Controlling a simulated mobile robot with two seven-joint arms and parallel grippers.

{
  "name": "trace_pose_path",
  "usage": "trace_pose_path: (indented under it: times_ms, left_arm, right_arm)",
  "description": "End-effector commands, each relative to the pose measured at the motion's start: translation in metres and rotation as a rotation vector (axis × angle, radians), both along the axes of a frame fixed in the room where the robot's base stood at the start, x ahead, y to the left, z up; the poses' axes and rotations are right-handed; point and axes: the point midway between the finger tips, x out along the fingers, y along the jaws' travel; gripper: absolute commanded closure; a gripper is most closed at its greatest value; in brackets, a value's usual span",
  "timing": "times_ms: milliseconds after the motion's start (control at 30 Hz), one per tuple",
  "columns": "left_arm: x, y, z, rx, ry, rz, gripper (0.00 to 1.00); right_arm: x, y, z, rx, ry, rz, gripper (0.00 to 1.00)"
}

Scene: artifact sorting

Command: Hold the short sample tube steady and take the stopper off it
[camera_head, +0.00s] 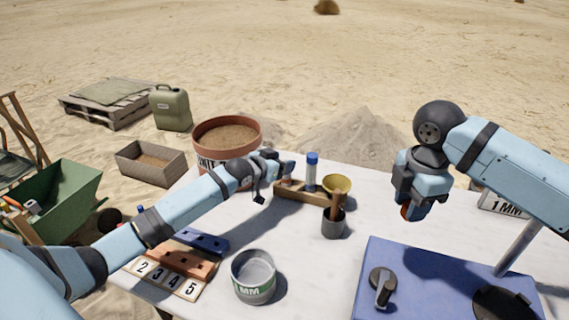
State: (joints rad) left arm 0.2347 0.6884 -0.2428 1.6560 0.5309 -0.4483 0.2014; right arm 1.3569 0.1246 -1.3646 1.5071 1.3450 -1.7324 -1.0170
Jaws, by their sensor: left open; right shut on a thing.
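A wooden rack (318,198) stands at the table's far side, and a clear tube with a blue stopper (312,172) stands upright in it. My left gripper (275,181) is open at the rack's left end. The short tube cannot be made out clearly; the gripper hides much of that end.
A tin (253,277), numbered tiles (166,278) and a blue device (420,290) are nearer.

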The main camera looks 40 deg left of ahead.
Motion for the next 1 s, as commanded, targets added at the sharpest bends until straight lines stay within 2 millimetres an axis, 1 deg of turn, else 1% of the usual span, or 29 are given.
trace_pose_path:
  times_ms: [33, 200, 300, 433, 533, 633, 1000]
  left_arm:
    - [-0.012, 0.002, 0.004, 0.003, 0.003, -0.002, 0.39]
    - [-0.049, 0.007, 0.016, 0.004, 0.002, -0.002, 0.39]
    - [-0.067, 0.01, 0.021, 0.003, 0.003, -0.001, 0.39]
    - [-0.084, 0.013, 0.026, 0.003, 0.002, -0.001, 0.39]
    - [-0.093, 0.014, 0.029, 0.002, 0.002, -0.001, 0.39]
    - [-0.097, 0.015, 0.031, 0.001, 0.0, 0.0, 0.39]
    - [-0.098, 0.015, 0.031, 0.001, 0.001, 0.0, 0.39]
  right_arm:
    - [0.0, 0.0, 0.004, 0.0, 0.0, 0.0, 0.93]
    - [0.0, 0.0, 0.01, 0.0, 0.0, 0.0, 0.93]
    - [0.0, 0.0, 0.012, 0.0, 0.0, 0.0, 0.93]
    - [0.0, 0.0, 0.014, 0.0, 0.0, 0.0, 0.93]
    - [0.0, 0.0, 0.014, 0.0, 0.0, 0.0, 0.93]
    - [0.0, 0.0, 0.015, 0.0, 0.0, 0.0, 0.93]
    - [0.0, 0.0, 0.015, 0.0, 0.0, 0.0, 0.93]
